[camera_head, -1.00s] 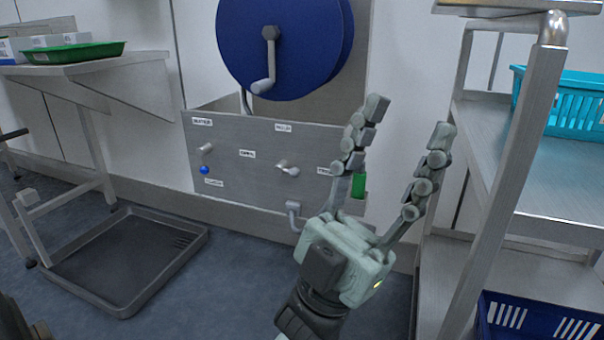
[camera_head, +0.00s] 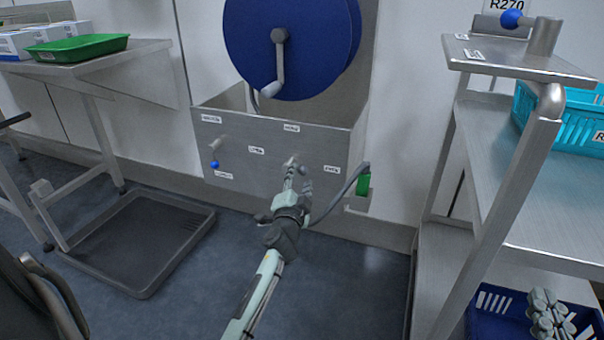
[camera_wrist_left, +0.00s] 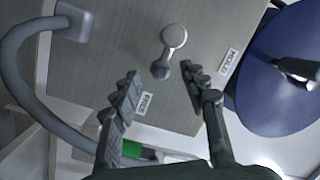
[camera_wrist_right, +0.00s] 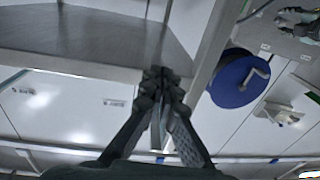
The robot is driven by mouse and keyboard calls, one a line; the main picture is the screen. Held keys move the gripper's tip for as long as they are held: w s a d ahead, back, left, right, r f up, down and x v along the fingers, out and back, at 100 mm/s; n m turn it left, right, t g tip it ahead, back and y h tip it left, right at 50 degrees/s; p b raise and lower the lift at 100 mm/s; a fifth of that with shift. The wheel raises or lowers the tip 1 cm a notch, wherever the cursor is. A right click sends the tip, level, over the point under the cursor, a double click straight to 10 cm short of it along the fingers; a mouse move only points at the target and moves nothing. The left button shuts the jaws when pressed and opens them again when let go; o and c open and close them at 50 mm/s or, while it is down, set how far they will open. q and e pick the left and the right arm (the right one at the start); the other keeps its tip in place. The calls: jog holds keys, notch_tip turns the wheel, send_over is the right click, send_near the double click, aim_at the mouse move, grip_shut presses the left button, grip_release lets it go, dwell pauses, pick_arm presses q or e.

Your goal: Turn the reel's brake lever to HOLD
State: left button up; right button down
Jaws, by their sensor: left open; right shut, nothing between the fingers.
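The brake lever (camera_head: 291,165) is a short grey handle on the steel panel (camera_head: 240,140) below the blue reel (camera_head: 295,45). In the left wrist view the lever (camera_wrist_left: 162,66) points from its hub toward the FREE label (camera_wrist_left: 142,103); the HOLD label (camera_wrist_left: 230,62) is to the right. My left gripper (camera_head: 291,184) is at the panel in front of the lever. In the left wrist view its open fingers (camera_wrist_left: 160,77) stand either side of the lever's end, with visible gaps. My right gripper (camera_head: 548,308) is shut and empty at the lower right; its fingers show in its wrist view (camera_wrist_right: 162,80).
A second lever with a blue ball (camera_head: 214,164) is on the panel's left. A hose with a green part (camera_head: 363,184) hangs at its right. A steel shelf (camera_head: 500,190) with a turquoise basket (camera_head: 585,125) stands right, above a blue crate (camera_head: 490,325). A floor tray (camera_head: 125,290) lies left.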

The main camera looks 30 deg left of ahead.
pick_arm(q)
jog(key=shift+x, duration=1.4)
jog(key=shift+d, duration=0.1)
grip_shut()
